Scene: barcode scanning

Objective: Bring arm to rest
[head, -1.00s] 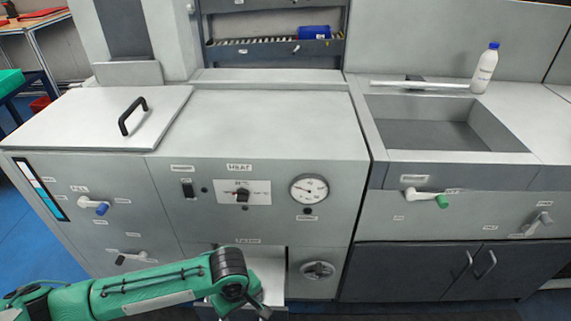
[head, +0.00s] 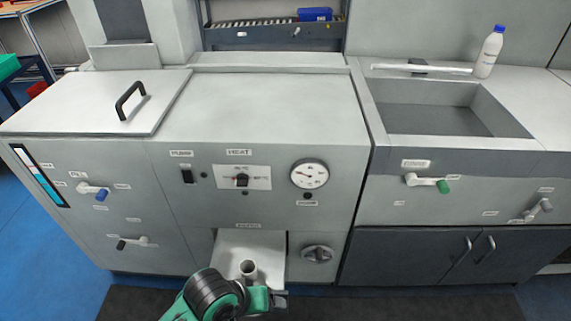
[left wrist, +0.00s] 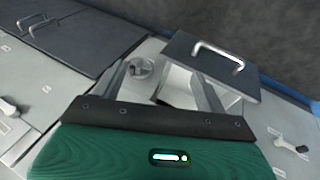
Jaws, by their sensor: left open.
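My left arm (head: 212,296) is green with a black joint and comes in at the bottom of the head view, in front of the machine's lower opening. The left gripper shows in the left wrist view (left wrist: 158,72), its two grey fingers apart with nothing held between them. Beyond the fingers are a pale open compartment and a dark panel (left wrist: 205,72) with a metal handle. In the head view the pale opening (head: 250,245) is partly hidden by the arm. A short grey cylindrical shape (head: 248,268) shows there; I cannot tell what it is. My right gripper is not in view.
The grey machine has a dial gauge (head: 310,174), a lidded top (head: 75,98) with a black handle, and several levers that stick out. A sink (head: 440,108) and a white bottle (head: 489,52) with a blue cap are at right. The middle top is clear.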

